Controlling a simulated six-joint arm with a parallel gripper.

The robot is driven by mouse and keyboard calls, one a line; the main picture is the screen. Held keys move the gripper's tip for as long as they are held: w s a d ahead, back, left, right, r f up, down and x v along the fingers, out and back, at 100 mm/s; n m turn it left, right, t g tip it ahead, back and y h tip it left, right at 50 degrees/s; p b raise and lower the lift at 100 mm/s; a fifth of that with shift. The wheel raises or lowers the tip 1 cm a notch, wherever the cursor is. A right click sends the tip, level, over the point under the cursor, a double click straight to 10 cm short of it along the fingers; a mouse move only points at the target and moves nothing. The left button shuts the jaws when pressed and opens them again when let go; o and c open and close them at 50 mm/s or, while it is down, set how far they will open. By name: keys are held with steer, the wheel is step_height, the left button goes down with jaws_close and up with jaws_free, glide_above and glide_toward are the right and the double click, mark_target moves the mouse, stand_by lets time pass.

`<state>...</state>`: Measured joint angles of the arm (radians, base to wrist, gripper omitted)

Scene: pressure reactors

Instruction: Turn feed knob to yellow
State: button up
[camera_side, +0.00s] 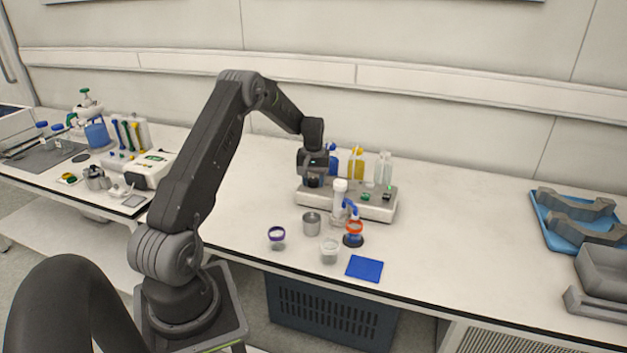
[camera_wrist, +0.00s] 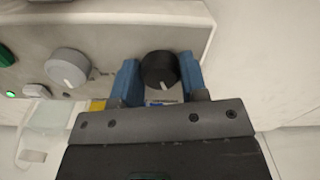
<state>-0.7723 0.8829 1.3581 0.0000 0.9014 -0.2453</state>
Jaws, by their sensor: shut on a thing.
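In the wrist view, a round black knob (camera_wrist: 160,70) with a white pointer line sits on the face of a pale panel (camera_wrist: 120,28). The pointer points down in the picture, toward my gripper's body. My gripper (camera_wrist: 159,78) is shut on the black knob, with one blue finger on each side of it. A grey knob (camera_wrist: 68,68) with a white pointer is to the left, apart from the fingers. A yellow patch (camera_wrist: 97,105) shows beside the left finger. In the side view, my gripper (camera_side: 314,181) is at the left end of the pale device (camera_side: 345,206). No knob label is readable.
In the side view, a blue bottle (camera_side: 333,162), a yellow bottle (camera_side: 355,165) and clear bottles (camera_side: 383,169) stand behind the device. A metal cup (camera_side: 311,223), small jars and a blue mat (camera_side: 365,268) are in front. The bench to the right is clear up to a blue tray (camera_side: 552,228).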

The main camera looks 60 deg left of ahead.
mark_target(313, 180)
steer(key=m, duration=0.4)
stand_by(0.5)
steer(key=o, duration=0.9)
steer(key=shift+o, duration=0.2)
step_height(313, 180, up, 14)
steer(key=shift+f, duration=0.1)
